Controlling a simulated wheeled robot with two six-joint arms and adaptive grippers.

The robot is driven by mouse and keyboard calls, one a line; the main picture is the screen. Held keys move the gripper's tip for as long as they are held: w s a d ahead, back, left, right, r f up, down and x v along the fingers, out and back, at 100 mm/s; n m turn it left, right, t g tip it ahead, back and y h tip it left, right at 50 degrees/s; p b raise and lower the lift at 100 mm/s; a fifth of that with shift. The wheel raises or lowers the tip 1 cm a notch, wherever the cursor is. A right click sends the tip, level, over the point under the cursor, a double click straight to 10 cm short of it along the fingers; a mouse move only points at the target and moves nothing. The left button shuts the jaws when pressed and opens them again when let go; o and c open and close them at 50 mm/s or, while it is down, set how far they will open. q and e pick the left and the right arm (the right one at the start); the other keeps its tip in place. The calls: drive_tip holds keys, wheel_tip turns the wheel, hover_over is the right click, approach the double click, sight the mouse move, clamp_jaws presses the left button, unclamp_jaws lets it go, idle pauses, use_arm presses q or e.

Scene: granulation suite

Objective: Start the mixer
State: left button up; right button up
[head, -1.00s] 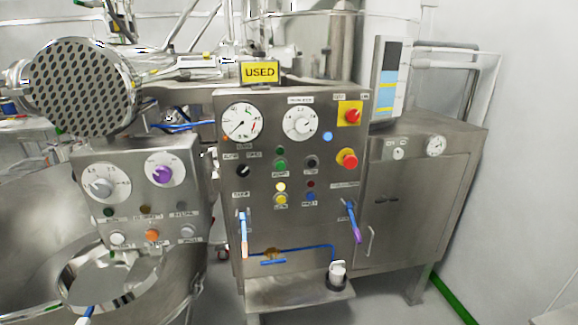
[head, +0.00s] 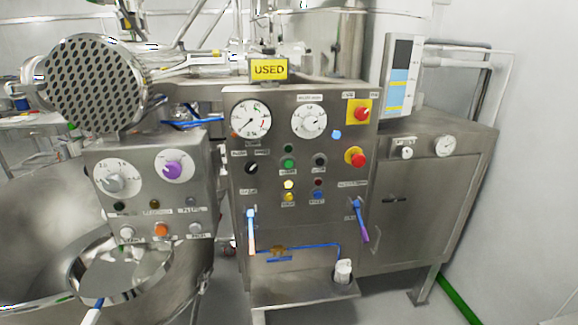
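The mixer's steel control panel (head: 340,225) stands in the middle of the head view. It carries a left gauge (head: 250,119), a right dial (head: 309,121), a black selector knob (head: 251,168) and a green button (head: 288,163). A black button (head: 320,160), a yellow button (head: 288,197) and a blue button (head: 318,197) sit nearby. A red switch on a yellow plate (head: 361,113) is at the upper right, above a red mushroom button (head: 356,158). A smaller panel (head: 110,205) on the left has a grey knob (head: 114,182) and a purple knob (head: 173,169). Neither gripper shows.
A yellow "USED" sign (head: 268,70) stands on the panel's top. Blue-handled levers (head: 251,228) are on its lower front, above a steel shelf (head: 300,290). A steel cabinet (head: 410,230) stands at the right, and a round steel vessel (head: 30,220) at the left.

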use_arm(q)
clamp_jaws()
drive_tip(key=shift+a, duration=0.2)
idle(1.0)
